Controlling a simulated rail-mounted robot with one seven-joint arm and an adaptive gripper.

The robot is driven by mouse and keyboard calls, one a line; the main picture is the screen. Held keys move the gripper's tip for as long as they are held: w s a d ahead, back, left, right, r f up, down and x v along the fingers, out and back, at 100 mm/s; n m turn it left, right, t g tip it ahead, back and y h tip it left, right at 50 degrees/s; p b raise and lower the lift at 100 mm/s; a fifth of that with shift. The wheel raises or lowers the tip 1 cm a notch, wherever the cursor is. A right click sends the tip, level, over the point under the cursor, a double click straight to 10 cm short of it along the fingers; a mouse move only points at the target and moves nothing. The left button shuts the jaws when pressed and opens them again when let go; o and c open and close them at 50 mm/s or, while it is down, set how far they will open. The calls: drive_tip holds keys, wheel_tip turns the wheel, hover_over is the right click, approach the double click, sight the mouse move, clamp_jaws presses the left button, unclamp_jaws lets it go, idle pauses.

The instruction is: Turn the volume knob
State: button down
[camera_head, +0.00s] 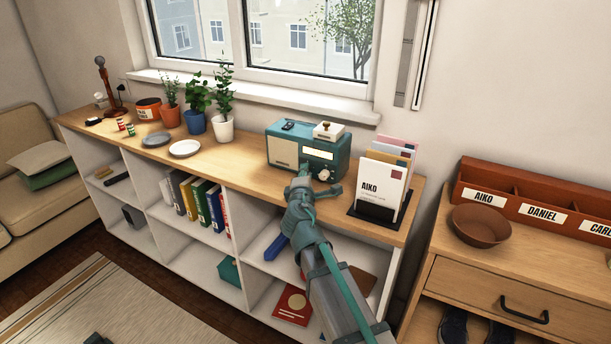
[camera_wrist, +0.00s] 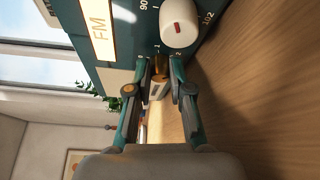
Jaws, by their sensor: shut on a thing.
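The teal radio (camera_head: 284,149) stands on the long shelf unit's top, with a lit display on its front. My gripper (camera_head: 304,175) is at the lower front of the radio. In the wrist view my gripper (camera_wrist: 160,72) has its two fingers on either side of a small brass-coloured volume knob (camera_wrist: 160,67), shut on it. Small marks 0, 1 and 2 surround this knob. The larger white knob (camera_wrist: 180,23) with a red mark is beside it, apart from the fingers; it also shows in the head view (camera_head: 325,175). The volume knob is hidden there behind my gripper.
A card holder (camera_head: 374,212) with envelopes stands close to the radio's right. A small dark item (camera_head: 288,126) and a cream box (camera_head: 328,131) lie on the radio. Plates (camera_head: 185,149) and potted plants (camera_head: 223,129) stand to the left, with bare wood between.

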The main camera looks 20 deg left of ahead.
drive_tip(key=c, duration=1)
unclamp_jaws()
drive_tip(key=shift+c, duration=0.2)
drive_tip(key=shift+s, duration=0.15)
drive_tip(key=v, duration=1.1)
drive_tip(key=shift+s, duration=0.35)
drive_tip(key=shift+d, duration=0.15)
